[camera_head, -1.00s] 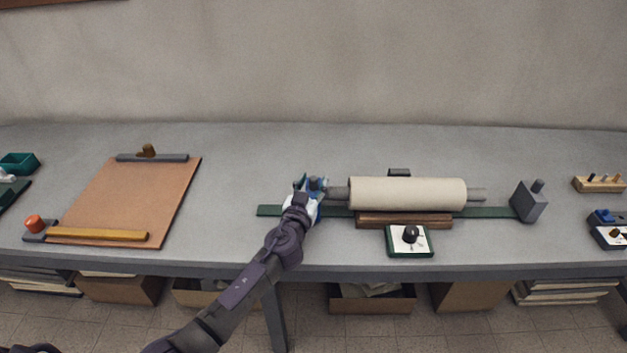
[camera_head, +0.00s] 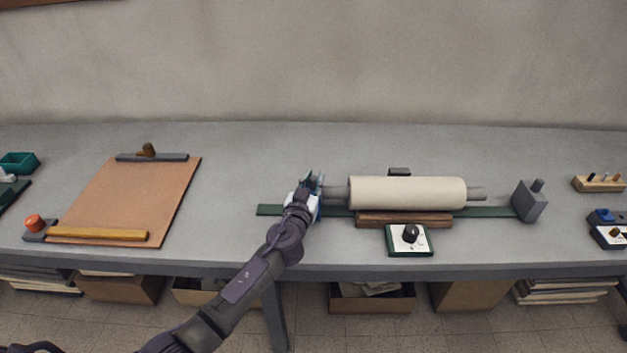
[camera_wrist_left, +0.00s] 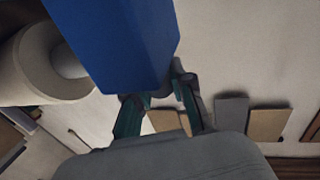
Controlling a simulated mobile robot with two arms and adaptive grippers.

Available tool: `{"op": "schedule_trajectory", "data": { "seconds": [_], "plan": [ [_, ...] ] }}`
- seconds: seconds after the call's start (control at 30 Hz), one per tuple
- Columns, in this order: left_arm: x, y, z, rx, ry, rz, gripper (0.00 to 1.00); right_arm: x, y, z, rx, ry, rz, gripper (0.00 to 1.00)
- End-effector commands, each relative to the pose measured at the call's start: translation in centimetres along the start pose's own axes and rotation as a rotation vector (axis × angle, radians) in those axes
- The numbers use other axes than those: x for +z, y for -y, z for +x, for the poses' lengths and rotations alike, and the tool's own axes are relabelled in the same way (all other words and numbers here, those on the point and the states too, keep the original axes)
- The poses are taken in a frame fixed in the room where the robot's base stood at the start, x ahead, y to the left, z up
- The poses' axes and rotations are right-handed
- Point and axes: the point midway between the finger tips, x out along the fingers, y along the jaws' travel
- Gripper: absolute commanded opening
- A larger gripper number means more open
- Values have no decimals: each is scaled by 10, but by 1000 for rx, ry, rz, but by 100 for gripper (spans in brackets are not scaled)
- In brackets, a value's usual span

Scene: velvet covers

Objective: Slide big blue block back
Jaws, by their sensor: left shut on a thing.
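The big blue block (camera_wrist_left: 115,40) fills the upper part of the left wrist view, between and beyond the fingers. My left gripper (camera_head: 312,184) is shut on it at the left end of the dark green rail (camera_head: 268,210). It also shows in the left wrist view (camera_wrist_left: 158,98). In the head view my gripper and wrist hide nearly all of the blue block. A cream roller (camera_head: 407,193) on a grey shaft lies just right of my gripper. My right gripper is not in view.
A grey block (camera_head: 529,201) stands at the rail's right end. A wooden bar (camera_head: 405,220) lies under the roller, and a small dial box (camera_head: 409,240) sits in front. A clipboard (camera_head: 125,200) lies at left. The table behind the rail is mostly clear.

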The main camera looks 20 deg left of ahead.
Motion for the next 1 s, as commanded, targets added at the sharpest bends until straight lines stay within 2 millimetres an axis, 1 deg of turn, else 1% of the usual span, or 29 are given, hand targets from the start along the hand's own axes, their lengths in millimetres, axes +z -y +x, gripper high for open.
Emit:
{"op": "schedule_trajectory", "data": {
  "seconds": [0.07, 0.17, 0.4, 0.53, 0.6, 0.7, 0.97, 1.0],
  "plan": [
    [1, 4, -1, -1, 1, 0, 0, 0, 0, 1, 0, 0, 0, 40],
    [3, 21, -5, -4, 4, 0, 0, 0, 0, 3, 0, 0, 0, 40],
    [2, 85, -23, -4, 4, 1, 0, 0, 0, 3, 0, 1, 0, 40],
    [1, 109, -29, -4, 4, 1, 0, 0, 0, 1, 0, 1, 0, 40],
    [1, 117, -31, -2, 2, 1, 0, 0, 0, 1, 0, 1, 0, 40],
    [0, 121, -32, -3, 1, 1, 0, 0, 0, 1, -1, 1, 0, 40],
    [0, 123, -32, -6, 1, 2, 0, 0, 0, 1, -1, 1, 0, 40],
    [0, 123, -32, -6, 1, 2, 27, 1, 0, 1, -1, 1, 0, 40]
  ]
}}
